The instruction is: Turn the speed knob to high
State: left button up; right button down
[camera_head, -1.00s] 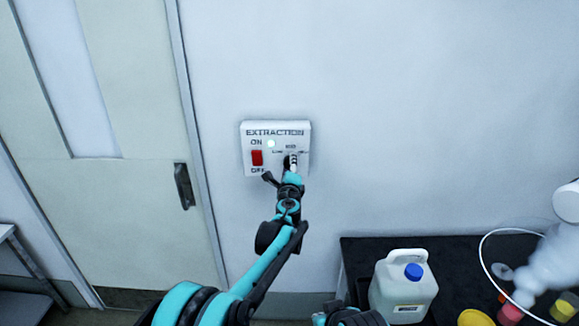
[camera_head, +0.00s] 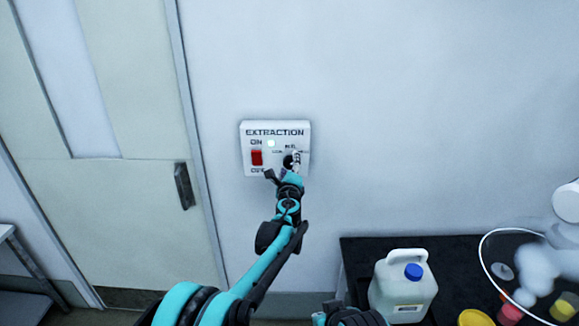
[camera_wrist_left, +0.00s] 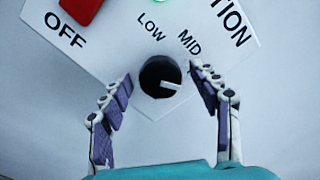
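The white EXTRACTION box (camera_head: 247,132) is on the wall, with a black speed knob (camera_head: 288,161) at its lower right. In the left wrist view, the knob (camera_wrist_left: 152,74) has a white pointer aimed right and slightly down, past the MID label. LOW and MID are readable; no HIGH label shows, and the right-hand finger covers part of that side. My left gripper (camera_wrist_left: 162,76) is open, its fingers on both sides of the knob with small gaps. It also shows at the box in the head view (camera_head: 294,163). Dark parts, probably my right gripper (camera_head: 346,315), show at the bottom edge.
A red switch (camera_head: 257,158) and a lit green lamp (camera_head: 271,143) are left of the knob. A door with a dark handle (camera_head: 184,186) stands at left. A black bench (camera_head: 455,249) at lower right holds a white jug (camera_head: 403,290) and flasks.

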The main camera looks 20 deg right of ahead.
pick_arm(q)
jog(key=v, duration=1.2)
jog(key=s+a+r+n+g+y+b, duration=0.1)
jog(key=a+n+y, duration=0.15)
jog(key=a, duration=0.45)
jog(key=s+a+n+y, duration=0.1)
jog(key=s+a+n, duration=0.1)
jog(key=a+n, duration=0.35)
jog(key=s+a+r+n+g+y+b, duration=0.1)
jog(key=a+n+y, duration=0.1)
jog(key=a, duration=0.6)
jog(key=s+a+f+n+g+y, duration=0.1)
jog(key=s+a+f+n+g, duration=0.1)
jog(key=s+a+n, duration=0.4)
jog(key=s+a+f+n+g+y, duration=0.1)
jog(key=s+a+f+n, duration=0.15)
jog(key=s+a, duration=0.35)
jog(key=s+a+f+n+g+h+b, duration=0.1)
jog(key=s+f+n, duration=0.3)
jog(key=s, duration=0.6)
jog(key=s+a+f+n+g+h+b, duration=0.1)
jog(key=s+a+f+n+g, duration=0.3)
jog(key=s+f, duration=0.5)
jog(key=shift+s+a+n, duration=0.3)
jog(key=shift+s+n, duration=0.15)
jog(key=shift+s, duration=0.05)
